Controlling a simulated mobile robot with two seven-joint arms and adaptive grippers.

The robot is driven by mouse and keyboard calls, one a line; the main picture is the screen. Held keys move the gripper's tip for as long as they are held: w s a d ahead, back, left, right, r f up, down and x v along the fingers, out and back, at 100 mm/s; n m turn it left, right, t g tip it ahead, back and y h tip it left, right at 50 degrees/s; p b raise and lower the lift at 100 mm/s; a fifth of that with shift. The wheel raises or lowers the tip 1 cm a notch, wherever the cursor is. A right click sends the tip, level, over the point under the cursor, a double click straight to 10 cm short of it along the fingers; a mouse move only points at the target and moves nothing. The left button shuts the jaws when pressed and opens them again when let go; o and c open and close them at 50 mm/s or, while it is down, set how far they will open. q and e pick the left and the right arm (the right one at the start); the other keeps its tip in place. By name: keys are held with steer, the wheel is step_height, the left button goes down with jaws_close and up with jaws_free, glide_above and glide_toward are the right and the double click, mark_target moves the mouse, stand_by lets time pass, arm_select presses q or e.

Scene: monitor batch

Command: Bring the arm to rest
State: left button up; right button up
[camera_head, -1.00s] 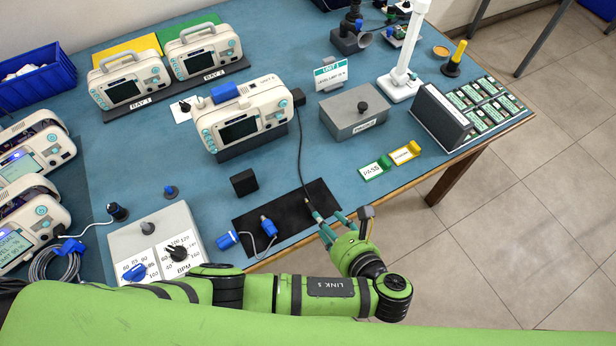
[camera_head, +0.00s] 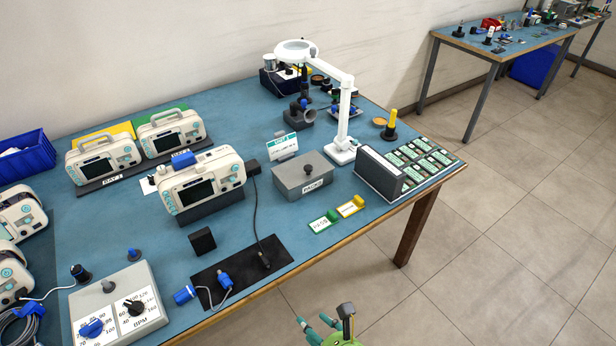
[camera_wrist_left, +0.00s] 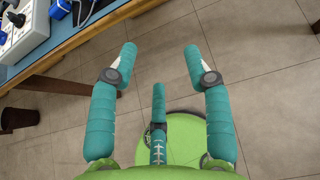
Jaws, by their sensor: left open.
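My left gripper (camera_head: 318,331) shows at the bottom of the head view, in front of the table's edge and over the floor. In the left wrist view its teal fingers (camera_wrist_left: 160,62) are spread apart with nothing between them. Below them are the tiled floor and a round green part that is mine. Most of the left arm is out of the head view. My right gripper is in neither view.
The blue-topped table (camera_head: 330,232) bears a monitor (camera_head: 203,185), a black mat (camera_head: 218,272) with a cable end and blue connectors, a dial box (camera_head: 146,283), a grey lidded box (camera_head: 302,176) and a white lamp (camera_head: 344,120). The floor (camera_head: 480,250) at right is clear.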

arm_select(q)
steer(key=s+a+f+n+g+h, duration=0.1)
steer(key=s+a+f+n+g, duration=0.2)
steer(key=f, duration=0.7)
steer(key=s+a+f+n+g+h, duration=0.1)
steer(key=a+f+n+g+h, duration=0.25)
steer(key=f, duration=0.55)
steer(key=s+a+f+n+g+h, duration=0.1)
steer(key=s+a+f+n, duration=0.6)
steer(key=s+a+n, duration=0.2)
steer(key=s+a+f+n+g+h, duration=0.1)
steer(key=s+a+f+n, duration=0.6)
steer(key=s+n, duration=0.3)
steer(key=s+a, duration=0.1)
steer(key=s, duration=0.2)
steer(key=shift+a, duration=0.4)
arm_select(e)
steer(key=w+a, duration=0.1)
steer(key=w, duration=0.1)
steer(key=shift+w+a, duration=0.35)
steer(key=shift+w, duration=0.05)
arm_select(q)
steer(key=shift+s+f+n, duration=0.1)
steer(key=shift+n, duration=0.15)
